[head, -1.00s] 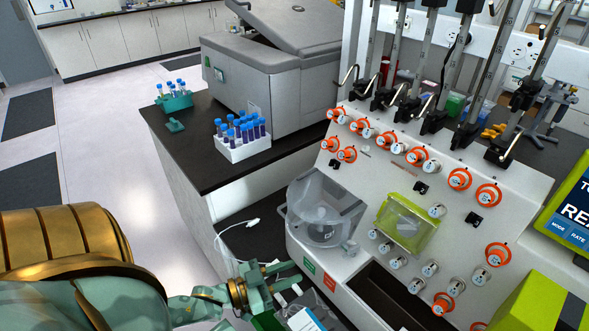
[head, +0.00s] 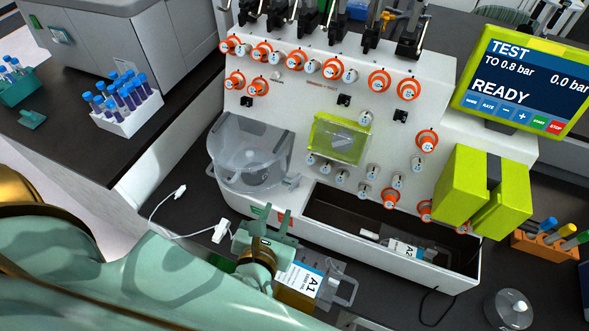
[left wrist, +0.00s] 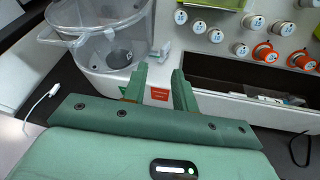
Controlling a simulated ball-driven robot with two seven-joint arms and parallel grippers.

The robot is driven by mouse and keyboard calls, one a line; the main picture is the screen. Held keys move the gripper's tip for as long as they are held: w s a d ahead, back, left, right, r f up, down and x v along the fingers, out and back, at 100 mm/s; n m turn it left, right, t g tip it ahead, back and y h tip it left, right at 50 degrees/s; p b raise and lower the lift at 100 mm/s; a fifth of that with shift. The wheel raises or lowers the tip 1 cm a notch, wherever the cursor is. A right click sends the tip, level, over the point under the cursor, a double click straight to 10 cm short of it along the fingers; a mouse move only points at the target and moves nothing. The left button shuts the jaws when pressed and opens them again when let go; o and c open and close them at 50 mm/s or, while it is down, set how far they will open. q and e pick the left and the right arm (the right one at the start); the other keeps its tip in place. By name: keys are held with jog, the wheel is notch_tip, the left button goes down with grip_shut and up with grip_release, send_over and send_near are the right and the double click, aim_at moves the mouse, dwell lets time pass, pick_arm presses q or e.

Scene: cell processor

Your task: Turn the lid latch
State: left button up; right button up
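The clear centrifuge-like bowl with its transparent lid (head: 252,155) sits at the left front of the white machine (head: 330,90). A small grey latch (head: 291,182) is at the bowl's lower right edge; it also shows in the left wrist view (left wrist: 166,47), just beyond my fingers. My left gripper (head: 265,224) is in front of the machine, below the bowl and latch. In the left wrist view its two green fingers (left wrist: 159,74) stand apart with nothing between them. It is not touching the latch. My right gripper is not in view.
A bottle or bag labelled A1 (head: 300,284) lies just right of my left gripper. A white cable (head: 172,212) lies at left. A trough (head: 385,235) holds an item labelled A2 (head: 403,250). A rack of blue-capped tubes (head: 125,104) stands on the left counter.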

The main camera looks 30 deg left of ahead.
pick_arm(q)
jog(key=n, duration=0.1)
jog(key=n+b, duration=0.1)
jog(key=b, duration=0.3)
send_near(297, 178)
jog(key=shift+h, duration=0.3)
jog(key=x, duration=0.9)
jog(key=shift+a+f, duration=0.1)
jog(key=shift+a, duration=0.15)
jog(key=shift+w+a+f, duration=0.1)
jog(key=shift+w+a, duration=0.05)
jog(key=shift+w, duration=0.35)
grip_shut()
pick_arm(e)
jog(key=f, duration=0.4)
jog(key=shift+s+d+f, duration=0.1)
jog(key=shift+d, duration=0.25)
